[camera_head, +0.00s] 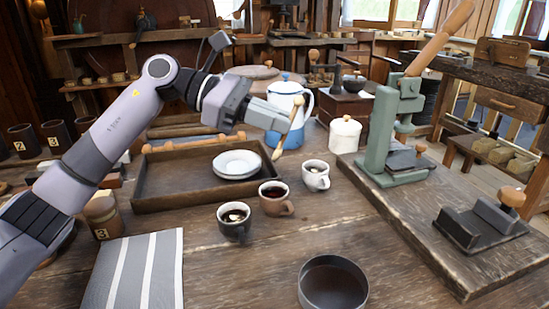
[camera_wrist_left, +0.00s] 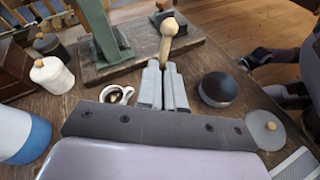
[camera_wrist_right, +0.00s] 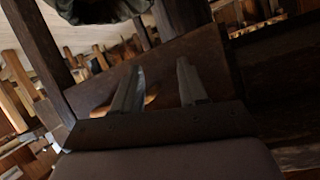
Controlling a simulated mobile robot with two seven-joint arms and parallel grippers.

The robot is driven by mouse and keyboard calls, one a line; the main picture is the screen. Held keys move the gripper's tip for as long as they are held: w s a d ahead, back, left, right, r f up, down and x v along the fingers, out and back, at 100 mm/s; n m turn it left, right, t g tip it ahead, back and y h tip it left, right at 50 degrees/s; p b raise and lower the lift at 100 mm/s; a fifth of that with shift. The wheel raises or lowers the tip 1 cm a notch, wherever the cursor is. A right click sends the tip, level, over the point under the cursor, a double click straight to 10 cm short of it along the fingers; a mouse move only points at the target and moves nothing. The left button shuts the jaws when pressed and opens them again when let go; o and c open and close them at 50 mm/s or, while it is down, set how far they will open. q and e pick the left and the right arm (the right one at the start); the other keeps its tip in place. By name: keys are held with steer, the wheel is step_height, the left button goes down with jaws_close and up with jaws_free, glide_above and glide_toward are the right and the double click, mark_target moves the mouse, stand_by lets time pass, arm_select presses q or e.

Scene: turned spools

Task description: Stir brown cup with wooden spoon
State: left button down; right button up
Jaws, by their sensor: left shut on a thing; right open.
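The brown cup (camera_head: 276,200) stands upright on the wooden table in the head view, with dark liquid inside. My left gripper (camera_head: 291,119) is shut on the wooden spoon (camera_head: 279,151), which hangs steeply, slightly tilted, above and behind the brown cup, apart from it. In the left wrist view the spoon (camera_wrist_left: 169,30) sticks out between the closed fingers (camera_wrist_left: 166,82). The brown cup cannot be made out in that view. My right gripper (camera_wrist_right: 158,82) is open and empty in its wrist view, facing dark wooden furniture; it is not in the head view.
A black cup (camera_head: 235,228) stands front left of the brown cup, a white cup (camera_head: 316,176) behind right. A wooden tray (camera_head: 160,190) with white plates (camera_head: 237,164) lies left. A blue-white pot (camera_head: 287,90), white jar (camera_head: 345,133) and green press (camera_head: 378,130) stand behind. A round tin (camera_head: 333,295) is in front.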

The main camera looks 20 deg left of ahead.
arm_select(q)
steer(key=p, duration=0.4)
steer(key=shift+w+r+p, duration=0.3)
steer(key=shift+r+p, duration=0.05)
steer(key=shift+p, duration=0.05)
steer(key=p, duration=0.4)
steer(key=shift+w+a, duration=0.1)
steer(key=p, duration=0.3)
steer(key=f+p, duration=0.1)
steer(key=p, duration=0.3)
steer(key=shift+s+a, duration=0.2)
steer(key=shift+s, duration=0.1)
arm_select(e)
steer(key=s+d+r+g+h, duration=0.1)
steer(key=s+d+r+h, duration=0.2)
steer(key=d, duration=0.5)
steer(key=shift+s+h, duration=0.4)
steer(key=shift+s, duration=0.05)
arm_select(q)
steer(key=shift+f, duration=0.15)
arm_select(e)
steer(key=shift+f, duration=0.1)
